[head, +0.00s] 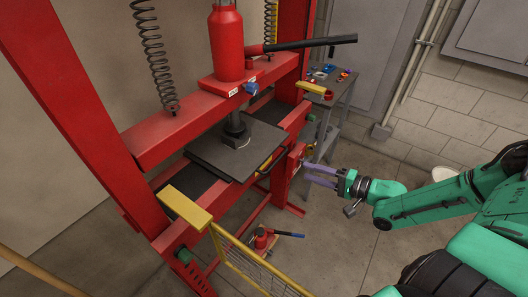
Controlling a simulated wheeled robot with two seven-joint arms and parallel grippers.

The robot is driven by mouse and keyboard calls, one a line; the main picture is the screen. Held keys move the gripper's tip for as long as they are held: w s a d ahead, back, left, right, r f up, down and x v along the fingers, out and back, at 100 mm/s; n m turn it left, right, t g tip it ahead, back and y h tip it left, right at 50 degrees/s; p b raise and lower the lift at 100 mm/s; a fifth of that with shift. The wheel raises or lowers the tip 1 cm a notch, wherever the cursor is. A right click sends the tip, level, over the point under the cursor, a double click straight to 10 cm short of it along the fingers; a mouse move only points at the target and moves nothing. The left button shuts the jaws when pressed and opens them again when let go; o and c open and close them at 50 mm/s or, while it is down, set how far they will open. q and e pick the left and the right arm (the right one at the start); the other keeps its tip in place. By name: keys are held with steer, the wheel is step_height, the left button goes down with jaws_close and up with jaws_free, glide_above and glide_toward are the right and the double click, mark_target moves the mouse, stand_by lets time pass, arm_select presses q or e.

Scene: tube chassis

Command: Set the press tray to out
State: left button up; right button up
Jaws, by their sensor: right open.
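The press tray (215,155) is a dark grey flat plate lying across the bed of the red press, under the ram (236,127). A dark handle with a yellow strip (265,163) is at the tray's front right edge. My right gripper (308,173) is to the right of the handle, apart from it, with its purple fingers spread and nothing between them. The fingers point left toward the press. My left gripper is not in view.
The red press frame (70,90) has yellow-topped ends (185,207) beside the tray. A yellow mesh guard (245,262) stands in front. A small red jack (262,238) is on the floor. A grey cart (340,88) with small items stands behind.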

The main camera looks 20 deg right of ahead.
mark_target(277, 160)
steer(key=b+x, duration=1.1)
steer(key=x, duration=0.2)
jaws_close()
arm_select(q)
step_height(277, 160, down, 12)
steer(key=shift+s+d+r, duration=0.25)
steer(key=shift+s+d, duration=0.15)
arm_select(e)
steer(key=shift+s, duration=0.1)
